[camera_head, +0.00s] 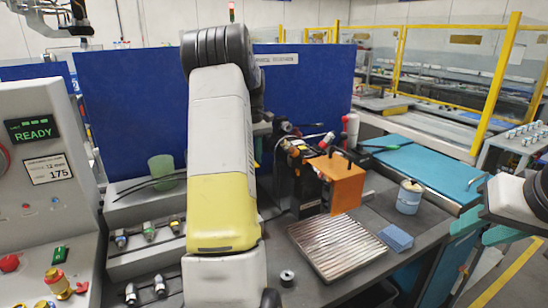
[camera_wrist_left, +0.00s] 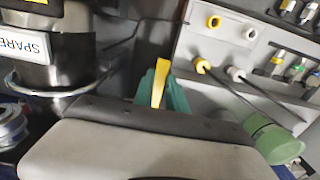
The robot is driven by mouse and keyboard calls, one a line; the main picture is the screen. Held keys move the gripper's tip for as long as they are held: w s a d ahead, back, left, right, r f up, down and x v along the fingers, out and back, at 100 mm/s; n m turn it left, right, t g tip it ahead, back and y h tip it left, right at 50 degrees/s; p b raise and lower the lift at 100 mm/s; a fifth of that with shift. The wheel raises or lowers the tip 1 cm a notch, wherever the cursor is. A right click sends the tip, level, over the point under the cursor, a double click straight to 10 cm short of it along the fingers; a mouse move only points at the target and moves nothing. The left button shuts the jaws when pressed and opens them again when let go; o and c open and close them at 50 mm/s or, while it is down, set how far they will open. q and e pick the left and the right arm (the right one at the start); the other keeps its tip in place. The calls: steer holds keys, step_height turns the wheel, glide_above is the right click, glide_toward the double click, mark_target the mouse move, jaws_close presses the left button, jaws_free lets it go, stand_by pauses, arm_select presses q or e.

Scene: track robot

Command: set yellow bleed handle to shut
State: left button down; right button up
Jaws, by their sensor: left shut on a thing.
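In the left wrist view the yellow bleed handle (camera_wrist_left: 160,82) is a narrow yellow bar standing up between the teal fingers of my left gripper (camera_wrist_left: 168,92). The gripper is shut on it. The lower part of the handle and what it is mounted on are hidden behind the gripper body. In the head view my left arm covers the middle, and the handle and left gripper cannot be seen there. My right gripper (camera_head: 482,232) is at the right edge, its teal fingers apart and empty, away from the handle.
A dark cylinder labelled SPARE (camera_wrist_left: 62,45) and a green cylinder (camera_wrist_left: 275,142) flank the left gripper. A control panel (camera_head: 45,165) is at left.

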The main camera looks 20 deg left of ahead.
arm_select(q)
steer(key=shift+w, duration=0.1)
stand_by(0.4)
steer(key=c, duration=1.3)
jaws_free()
steer(key=shift+c, duration=0.2)
step_height(320, 180, up, 8)
steer(key=shift+f, duration=0.15)
